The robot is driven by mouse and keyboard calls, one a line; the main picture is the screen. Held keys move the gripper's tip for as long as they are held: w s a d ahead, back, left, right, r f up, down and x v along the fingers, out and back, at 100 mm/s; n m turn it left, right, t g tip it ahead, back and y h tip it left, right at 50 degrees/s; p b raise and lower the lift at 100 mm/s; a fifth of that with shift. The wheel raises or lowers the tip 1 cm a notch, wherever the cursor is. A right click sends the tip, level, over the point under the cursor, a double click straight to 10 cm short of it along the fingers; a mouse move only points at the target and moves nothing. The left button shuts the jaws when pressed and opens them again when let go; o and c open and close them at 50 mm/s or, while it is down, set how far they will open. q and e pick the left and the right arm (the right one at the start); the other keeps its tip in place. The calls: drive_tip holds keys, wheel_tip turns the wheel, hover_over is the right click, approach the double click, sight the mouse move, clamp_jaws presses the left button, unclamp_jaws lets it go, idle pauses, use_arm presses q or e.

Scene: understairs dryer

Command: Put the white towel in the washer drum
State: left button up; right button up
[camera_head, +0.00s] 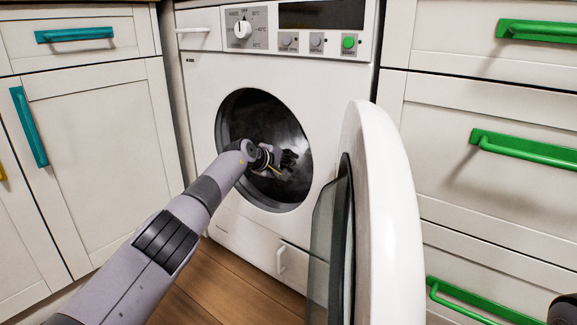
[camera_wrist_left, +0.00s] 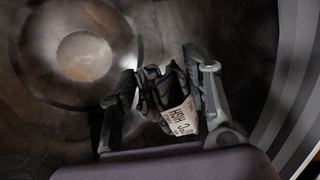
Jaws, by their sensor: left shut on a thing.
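My left gripper (camera_head: 285,160) reaches through the round door opening of the washer drum (camera_head: 245,110). In the left wrist view, the gripper (camera_wrist_left: 165,95) is shut on a dark, folded-looking thing with a pale printed label (camera_wrist_left: 180,120). I cannot tell whether this thing is the white towel. No plainly white cloth shows in either view. The drum's dark inner wall with a round, shiny hub (camera_wrist_left: 84,57) lies beyond the fingers. My right gripper is not recognisable in either view.
The open washer door (camera_head: 385,215) stands at the right of the opening, close to my left arm. White cabinets with teal handles (camera_head: 30,125) are at the left, and drawers with green handles (camera_head: 525,148) are at the right. Wooden floor (camera_head: 225,290) shows below.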

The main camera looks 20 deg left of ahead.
use_arm(q)
drive_tip(key=shift+r, duration=0.1)
drive_tip(key=o, duration=1.3)
drive_tip(key=shift+a, duration=0.1)
drive_tip(key=shift+s+a+r, duration=0.35)
drive_tip(key=shift+s+r, duration=0.1)
drive_tip(key=shift+s+a+r, duration=0.1)
drive_tip(key=shift+s+r, duration=0.05)
drive_tip(key=shift+s, duration=0.35)
drive_tip(key=shift+s+a+r, duration=0.1)
drive_tip(key=shift+s+r, duration=0.05)
drive_tip(key=shift+s, duration=0.3)
drive_tip(key=shift+v, duration=4.3)
drive_tip(key=shift+d, duration=0.15)
drive_tip(key=shift+s, duration=0.1)
